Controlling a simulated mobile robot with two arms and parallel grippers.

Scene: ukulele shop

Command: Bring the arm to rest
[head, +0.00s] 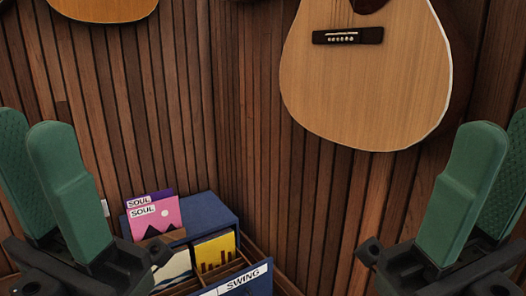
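My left gripper (30,126) stands at the left edge of the head view, with its two green fingers pointing up and a gap between them. It looks open and holds nothing that I can see. My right gripper (503,126) mirrors it at the right edge, fingers also up, apart and empty. The outer finger of each is partly cut off by the picture edge. Neither gripper appears to touch anything.
A blue record bin (203,216) labelled SWING stands low against the wooden slat wall (245,120), holding several sleeves, including a pink SOUL one (165,214). A guitar (365,90) hangs on the right wall, another guitar (103,8) at upper left.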

